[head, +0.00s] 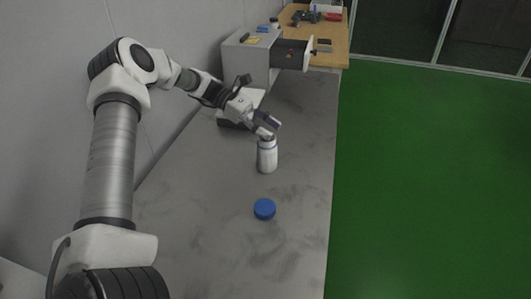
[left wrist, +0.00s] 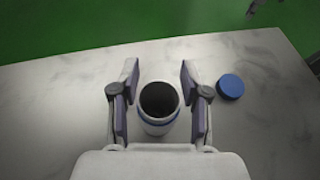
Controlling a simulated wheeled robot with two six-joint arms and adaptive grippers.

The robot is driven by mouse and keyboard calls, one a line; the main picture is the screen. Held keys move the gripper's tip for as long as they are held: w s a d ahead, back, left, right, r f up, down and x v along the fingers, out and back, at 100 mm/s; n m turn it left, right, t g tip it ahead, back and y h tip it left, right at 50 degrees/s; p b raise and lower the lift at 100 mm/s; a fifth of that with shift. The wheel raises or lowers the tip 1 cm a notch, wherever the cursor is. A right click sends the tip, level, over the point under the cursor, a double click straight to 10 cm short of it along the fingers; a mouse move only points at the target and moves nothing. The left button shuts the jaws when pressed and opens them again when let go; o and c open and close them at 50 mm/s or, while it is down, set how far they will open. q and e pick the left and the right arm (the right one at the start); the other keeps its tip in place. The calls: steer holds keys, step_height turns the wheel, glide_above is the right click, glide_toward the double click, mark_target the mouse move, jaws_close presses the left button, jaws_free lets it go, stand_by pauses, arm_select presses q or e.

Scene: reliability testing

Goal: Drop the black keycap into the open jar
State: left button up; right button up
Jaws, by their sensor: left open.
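The open jar (head: 267,158) is white with a blue band near its neck and stands upright on the grey bench. In the left wrist view the jar (left wrist: 158,124) shows its open mouth from above, with a dark inside. My left gripper (head: 268,127) is right above the jar's mouth in the head view. In the left wrist view its two fingers (left wrist: 159,70) are spread apart, one on each side of the mouth, with nothing between them. I cannot make out the black keycap in either view; the jar's inside is too dark to tell what it holds.
A round blue lid (head: 264,209) lies on the grey bench (head: 215,220) in front of the jar. A grey machine with a dark front (head: 290,54) stands behind, beside a wooden table (head: 333,52) with small items. A low pale device is partly hidden behind my left gripper.

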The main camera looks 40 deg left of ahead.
arm_select(q)
steer(key=v, duration=1.2)
steer(key=shift+f, duration=0.15)
